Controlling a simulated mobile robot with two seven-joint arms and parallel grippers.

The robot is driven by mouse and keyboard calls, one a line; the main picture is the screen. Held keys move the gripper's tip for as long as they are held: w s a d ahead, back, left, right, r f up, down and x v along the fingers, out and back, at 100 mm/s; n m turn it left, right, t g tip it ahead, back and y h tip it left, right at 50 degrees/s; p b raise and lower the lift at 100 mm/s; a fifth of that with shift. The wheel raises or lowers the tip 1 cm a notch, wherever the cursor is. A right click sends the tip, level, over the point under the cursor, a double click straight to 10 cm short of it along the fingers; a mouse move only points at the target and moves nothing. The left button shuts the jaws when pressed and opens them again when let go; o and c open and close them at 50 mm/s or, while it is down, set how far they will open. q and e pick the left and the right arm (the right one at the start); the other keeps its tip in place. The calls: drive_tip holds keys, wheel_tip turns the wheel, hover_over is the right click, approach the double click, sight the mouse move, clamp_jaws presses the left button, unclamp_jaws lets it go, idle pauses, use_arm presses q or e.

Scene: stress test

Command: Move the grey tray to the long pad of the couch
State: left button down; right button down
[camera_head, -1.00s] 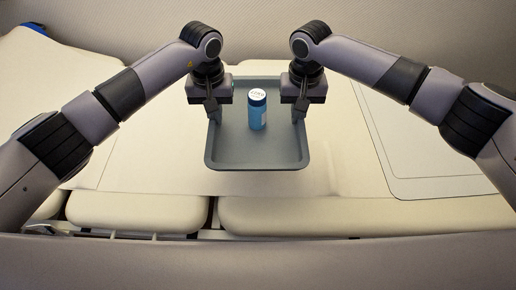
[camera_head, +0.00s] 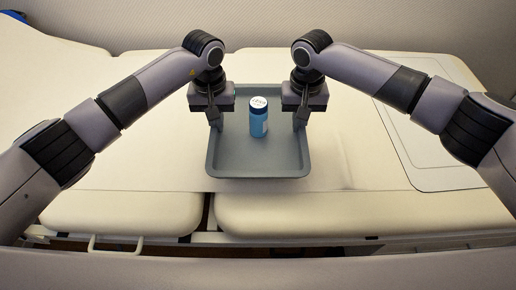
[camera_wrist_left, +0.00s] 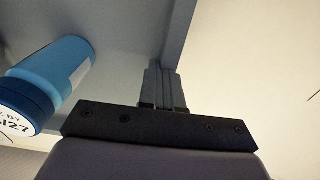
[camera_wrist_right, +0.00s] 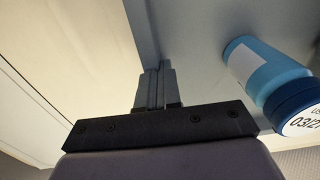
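The grey tray (camera_head: 258,170) is in the middle of the head view, over the cream couch pad (camera_head: 150,150). A blue bottle (camera_head: 258,122) with a white-topped cap stands upright in it. My left gripper (camera_head: 215,124) is shut on the tray's left wall; its closed fingers show at that wall in the left wrist view (camera_wrist_left: 163,88). My right gripper (camera_head: 299,124) is shut on the right wall, as the right wrist view (camera_wrist_right: 156,88) also shows. Whether the tray touches the pad is unclear. The bottle also shows in both wrist views.
A flat outlined panel (camera_head: 440,165) lies on the couch at the right. Front cushions (camera_head: 350,213) run along the near edge, with a gap left of centre and a rail handle (camera_head: 115,248) below. A wall stands behind the couch.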

use_arm(q)
drive_tip(key=shift+a+f, duration=0.1)
use_arm(e)
drive_tip(key=shift+d+f, duration=0.1)
drive_tip(key=shift+f, duration=0.05)
